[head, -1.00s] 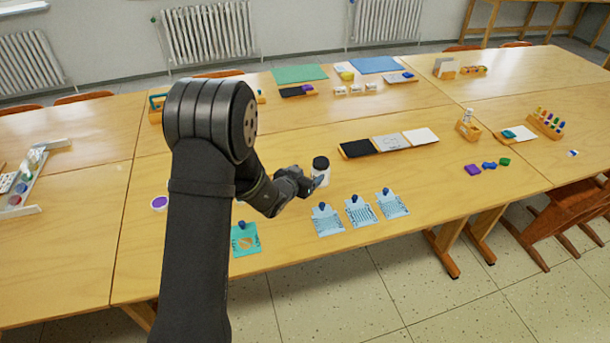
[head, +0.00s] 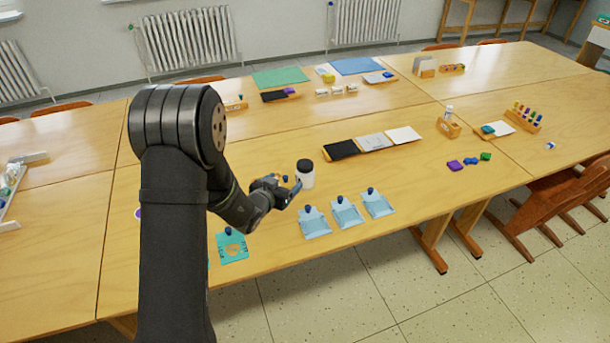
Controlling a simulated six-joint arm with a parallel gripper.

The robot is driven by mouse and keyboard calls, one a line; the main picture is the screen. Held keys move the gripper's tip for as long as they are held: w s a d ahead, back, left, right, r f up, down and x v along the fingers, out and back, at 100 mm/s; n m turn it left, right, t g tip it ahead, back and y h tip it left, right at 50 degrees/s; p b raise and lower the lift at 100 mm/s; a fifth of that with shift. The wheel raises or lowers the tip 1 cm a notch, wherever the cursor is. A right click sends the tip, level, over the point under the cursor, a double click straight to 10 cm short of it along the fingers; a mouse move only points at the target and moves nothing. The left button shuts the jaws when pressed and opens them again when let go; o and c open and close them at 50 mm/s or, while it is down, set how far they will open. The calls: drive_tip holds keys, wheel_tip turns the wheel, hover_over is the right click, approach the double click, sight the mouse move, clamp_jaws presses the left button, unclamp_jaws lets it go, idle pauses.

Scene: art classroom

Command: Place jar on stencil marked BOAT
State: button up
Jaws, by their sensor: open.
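A white jar with a black lid (head: 305,177) stands upright on the table. My gripper (head: 292,190) is open, just left of and in front of the jar. I cannot tell whether it touches the jar. Three light blue stencils, at left (head: 313,225), middle (head: 348,216) and right (head: 379,207), lie in a row near the table's front edge. Each has a dark blue knob at its back edge. A teal stencil (head: 232,248) with an orange-brown shape and a knob lies further left. The markings on the stencils are too small to read, so I cannot tell which says BOAT.
Black, grey and white panels (head: 373,143) lie behind the jar. Purple, blue and green pieces (head: 470,162) lie to the right. A wooden rack of coloured pegs (head: 523,117) stands further right. Bare table lies between the stencils and these pieces. My arm hides part of the left side.

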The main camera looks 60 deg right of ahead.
sight(302, 168)
drive_tip(key=x, duration=0.9)
drive_tip(key=shift+d+f, duration=0.15)
drive_tip(key=shift+d, duration=0.1)
drive_tip(key=x, duration=0.4)
drive_tip(key=shift+s, duration=0.4)
drive_tip(key=shift+d+f, duration=0.15)
drive_tip(key=shift+d, duration=0.4)
drive_tip(key=shift+c, duration=0.5)
drive_tip(key=c, duration=1.1)
drive_tip(key=shift+c, duration=1.1)
